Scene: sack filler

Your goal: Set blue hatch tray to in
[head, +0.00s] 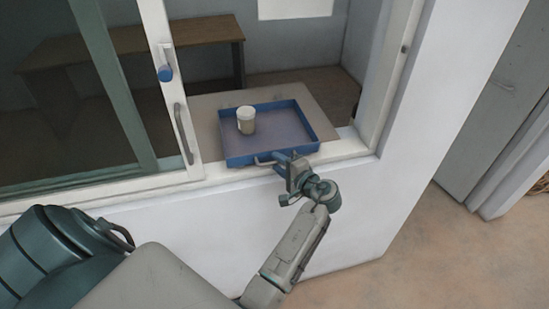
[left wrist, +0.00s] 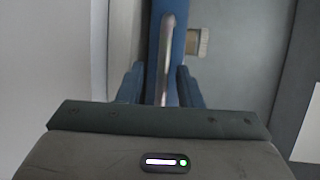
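The blue hatch tray (head: 308,143) lies in the open hatch, its front wall over the white sill and most of it on the inner side. A pale cup (head: 246,120) stands upright in its left part. A metal handle (head: 263,160) is on the tray's front wall; it also shows in the left wrist view (left wrist: 168,45). My left gripper (head: 281,162) is at the front wall by the handle. In the left wrist view its two blue fingers (left wrist: 160,88) are apart, one on each side of the handle, with gaps visible. My right gripper is not in view.
A beige board (head: 207,103) lies under the tray. A sliding window (head: 150,60) with a blue knob (head: 165,73) and a grey handle (head: 183,133) stands left of the opening. The white frame (head: 385,80) bounds it on the right. A wooden table (head: 130,42) is inside.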

